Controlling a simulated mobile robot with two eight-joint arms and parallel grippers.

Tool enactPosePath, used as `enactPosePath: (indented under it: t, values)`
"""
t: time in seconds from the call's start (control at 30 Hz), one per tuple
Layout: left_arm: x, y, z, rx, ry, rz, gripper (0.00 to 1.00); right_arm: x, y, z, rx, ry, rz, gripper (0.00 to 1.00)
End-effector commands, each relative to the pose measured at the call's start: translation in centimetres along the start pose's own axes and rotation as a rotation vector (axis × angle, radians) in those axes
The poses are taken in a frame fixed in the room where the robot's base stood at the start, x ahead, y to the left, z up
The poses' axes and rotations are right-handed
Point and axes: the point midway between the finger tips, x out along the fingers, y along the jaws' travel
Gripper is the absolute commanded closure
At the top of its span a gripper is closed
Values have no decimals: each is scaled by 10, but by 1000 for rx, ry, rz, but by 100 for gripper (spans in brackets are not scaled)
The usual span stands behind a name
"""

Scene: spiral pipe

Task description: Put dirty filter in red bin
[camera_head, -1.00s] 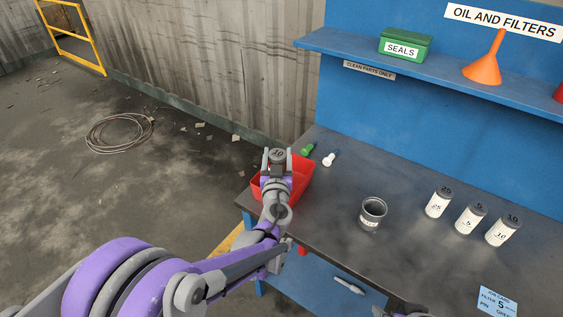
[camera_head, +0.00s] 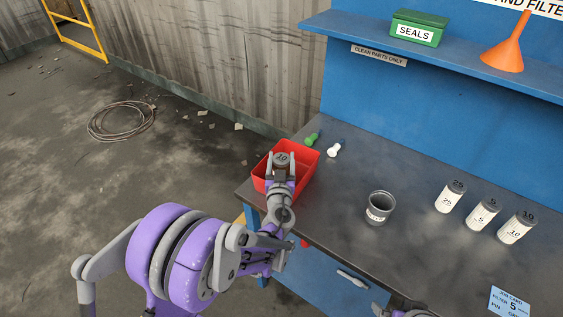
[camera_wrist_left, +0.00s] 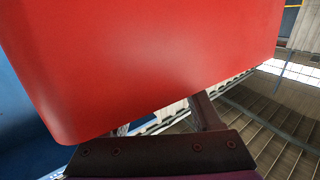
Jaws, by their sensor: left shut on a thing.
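I cannot tell whether the filter's lower end is below the rim. In the left wrist view the bin's red wall (camera_wrist_left: 150,60) fills much of the picture and hides the filter. Part of my right gripper (camera_head: 402,309) shows at the bottom edge; its fingers are not clear.
Several white filters (camera_head: 482,214) stand at the right. A green piece (camera_head: 312,139) and a white piece (camera_head: 335,149) lie behind the bin. A blue shelf (camera_head: 440,56) overhangs the back.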

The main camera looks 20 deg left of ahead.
Motion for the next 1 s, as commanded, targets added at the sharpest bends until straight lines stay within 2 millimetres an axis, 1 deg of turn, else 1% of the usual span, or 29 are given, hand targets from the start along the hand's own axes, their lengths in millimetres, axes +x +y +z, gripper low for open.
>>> enactPosePath:
  t: [0.03,0.23,0.37,0.4,0.53,0.57,0.8,0.9,1.0]
  values:
    - [0,0,5,1,-1,-1,100,2,0,2,0,-2,0,0]
    - [0,0,3,0,0,0,100,1,0,1,0,-1,0,0]
    - [0,0,6,0,0,0,100,1,0,1,0,-1,0,0]
    - [0,0,6,0,0,0,29,1,0,1,0,-1,0,0]
    - [0,0,6,0,0,0,6,1,0,1,0,-1,0,0]
    - [0,0,6,0,0,0,4,1,0,1,0,-1,0,0]
    - [0,0,6,0,0,0,4,1,0,1,0,-1,0,0]
    - [-1,0,2,0,0,0,4,0,0,1,0,-1,0,0]
    - [-14,0,3,0,0,1,4,2,0,3,0,-2,0,0]
